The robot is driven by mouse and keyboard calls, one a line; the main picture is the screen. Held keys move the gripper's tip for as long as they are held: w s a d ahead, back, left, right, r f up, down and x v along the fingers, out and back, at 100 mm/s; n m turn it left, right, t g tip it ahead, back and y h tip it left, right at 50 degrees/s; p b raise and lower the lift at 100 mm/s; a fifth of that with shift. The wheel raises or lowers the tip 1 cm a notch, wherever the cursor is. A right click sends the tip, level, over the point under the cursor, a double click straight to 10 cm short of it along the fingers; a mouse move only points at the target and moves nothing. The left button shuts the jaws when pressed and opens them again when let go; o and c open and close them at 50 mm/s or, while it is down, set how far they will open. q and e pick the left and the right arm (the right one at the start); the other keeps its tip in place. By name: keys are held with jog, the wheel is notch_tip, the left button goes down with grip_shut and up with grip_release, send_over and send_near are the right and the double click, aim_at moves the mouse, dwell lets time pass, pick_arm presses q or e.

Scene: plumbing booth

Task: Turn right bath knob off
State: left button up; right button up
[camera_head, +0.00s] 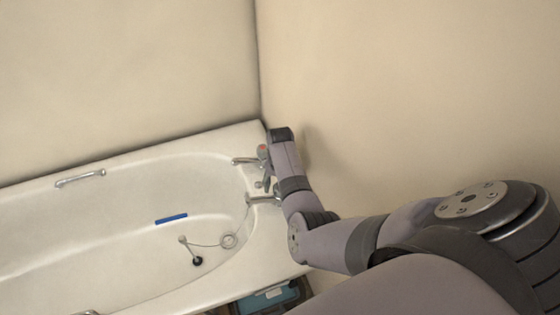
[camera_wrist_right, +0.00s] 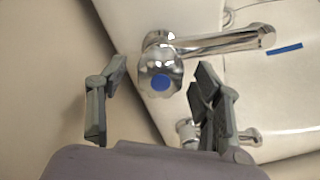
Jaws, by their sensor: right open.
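Two chrome bath taps stand at the right end of the white tub. In the right wrist view the tap with the blue-capped knob (camera_wrist_right: 160,78) is near the middle, its spout (camera_wrist_right: 225,43) pointing right. My right gripper (camera_wrist_right: 157,82) is open, one finger on each side of that knob, with visible gaps and no clear contact. In the head view this tap's spout (camera_head: 262,200) shows beside my right arm, which hides most of its knob. The other tap (camera_head: 244,161) is farther back, with a reddish knob cap (camera_head: 262,149). My left gripper is out of view.
The bathtub (camera_head: 235,277) has a chrome grab handle (camera_head: 80,178) on its far rim. A blue strip (camera_head: 171,218) and a plug on a chain (camera_head: 197,261) lie inside. The beige wall (camera_head: 400,100) stands close beside my right arm. Something blue (camera_head: 265,300) shows below the tub.

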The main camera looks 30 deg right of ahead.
jog(key=shift+f, duration=0.5)
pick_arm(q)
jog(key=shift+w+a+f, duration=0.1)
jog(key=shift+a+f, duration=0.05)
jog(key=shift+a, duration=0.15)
pick_arm(e)
jog(key=c, duration=1.2)
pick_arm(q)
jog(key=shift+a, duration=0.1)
pick_arm(e)
jog(key=shift+o, duration=0.2)
